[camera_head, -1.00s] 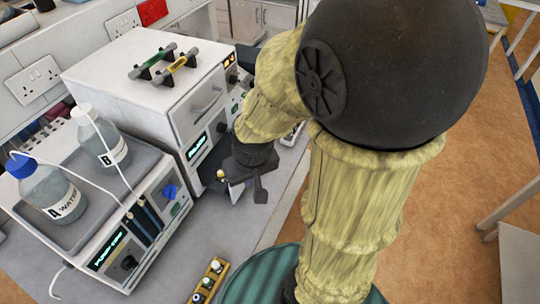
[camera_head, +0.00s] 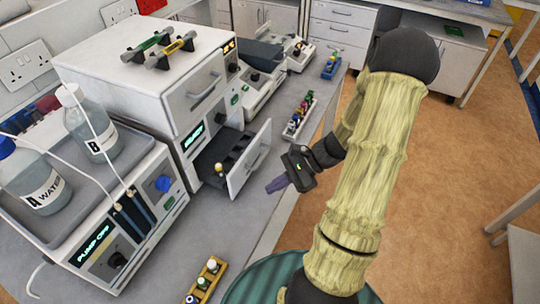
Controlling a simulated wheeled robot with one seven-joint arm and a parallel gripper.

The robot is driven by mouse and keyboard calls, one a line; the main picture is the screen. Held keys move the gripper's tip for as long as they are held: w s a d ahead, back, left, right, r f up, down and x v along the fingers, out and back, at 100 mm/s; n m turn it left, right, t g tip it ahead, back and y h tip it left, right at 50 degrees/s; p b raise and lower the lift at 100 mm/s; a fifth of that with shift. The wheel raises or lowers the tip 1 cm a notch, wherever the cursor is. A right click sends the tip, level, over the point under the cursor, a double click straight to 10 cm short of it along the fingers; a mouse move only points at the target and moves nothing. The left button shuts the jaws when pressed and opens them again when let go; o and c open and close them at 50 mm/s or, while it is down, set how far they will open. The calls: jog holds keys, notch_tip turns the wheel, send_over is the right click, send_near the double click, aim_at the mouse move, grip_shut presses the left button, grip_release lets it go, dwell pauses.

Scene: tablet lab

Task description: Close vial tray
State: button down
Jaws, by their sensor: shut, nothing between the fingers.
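The vial tray (camera_head: 249,160) is a drawer with a white front panel, pulled out from the lower part of the white stacked instrument (camera_head: 146,88). Its dark interior shows, and a vial with a yellowish cap (camera_head: 219,169) stands at its near side. My gripper (camera_head: 276,186) is shut and empty. It is just to the right of the tray's front panel, over the bench's front side, with its fingers pointing left. I cannot tell whether the fingertips touch the panel, but a small gap seems to show.
A pump unit with bottles A (camera_head: 38,180) and B (camera_head: 92,138) stands at the left. A yellow vial rack (camera_head: 207,281) lies at the front, and a rack of coloured vials (camera_head: 299,117) is farther back. Bare bench (camera_head: 233,222) lies in front of the tray.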

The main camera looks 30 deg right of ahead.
jog(key=w+d+f+m+t+b, duration=0.1)
jog(key=w+d+m+t, duration=0.1)
jog(key=d+m+t, duration=0.3)
jog(key=w+d+f+m+t+b, duration=0.1)
jog(key=d+f+m+t, duration=0.1)
jog(key=d+m+t, duration=0.4)
jog(key=d+t, duration=0.1)
jog(key=d, duration=0.2)
jog(key=shift+w+b, duration=0.35)
jog(key=shift+s+d, duration=0.1)
jog(key=shift+d, duration=0.1)
jog(key=p, duration=0.4)
send_near(261, 147)
jog(key=x, duration=0.6)
jog(key=shift+w+a+f, duration=0.15)
jog(key=shift+w+a, duration=0.15)
jog(key=shift+w, duration=0.1)
